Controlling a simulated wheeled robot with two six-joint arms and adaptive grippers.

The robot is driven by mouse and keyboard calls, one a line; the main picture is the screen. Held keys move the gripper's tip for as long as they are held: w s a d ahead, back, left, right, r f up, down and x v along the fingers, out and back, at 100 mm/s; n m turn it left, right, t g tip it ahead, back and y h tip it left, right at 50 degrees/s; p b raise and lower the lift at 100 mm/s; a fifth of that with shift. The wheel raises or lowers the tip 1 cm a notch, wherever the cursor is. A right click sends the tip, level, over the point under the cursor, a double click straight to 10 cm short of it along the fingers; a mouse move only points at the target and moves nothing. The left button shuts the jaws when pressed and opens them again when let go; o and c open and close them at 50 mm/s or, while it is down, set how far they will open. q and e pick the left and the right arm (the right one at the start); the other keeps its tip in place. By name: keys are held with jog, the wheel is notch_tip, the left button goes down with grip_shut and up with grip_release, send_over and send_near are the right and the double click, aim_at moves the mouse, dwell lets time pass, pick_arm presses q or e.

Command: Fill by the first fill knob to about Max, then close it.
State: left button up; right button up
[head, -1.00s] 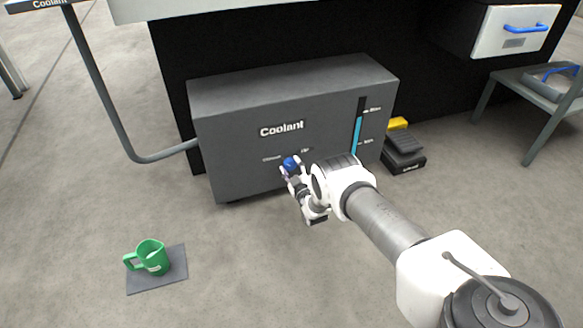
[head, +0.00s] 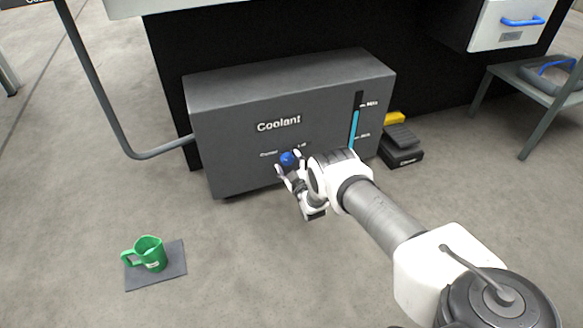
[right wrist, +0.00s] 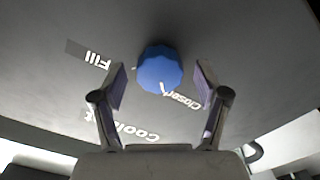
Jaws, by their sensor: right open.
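The blue fill knob (head: 288,159) sits on the front of the grey coolant tank (head: 230,125), between the Closed and Fill labels. My right gripper (head: 290,170) is open at the knob. In the right wrist view the knob (right wrist: 160,70) lies between and beyond the two spread fingers (right wrist: 162,88), with gaps on both sides. Its white mark points toward the Closed label (right wrist: 181,101). The level gauge (head: 356,125) on the tank's right shows blue liquid up to slightly below the Max line. My left gripper is not in view.
A green jug (head: 150,254) stands on a dark mat (head: 176,262) on the floor at the lower left. A black pedal (head: 400,148) with a yellow part lies right of the tank. A grey pipe (head: 108,110) runs into the tank's left side. The floor in front is mostly clear.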

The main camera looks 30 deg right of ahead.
jog(key=v, duration=1.1)
jog(key=shift+s+a, duration=0.2)
jog(key=shift+s, duration=0.15)
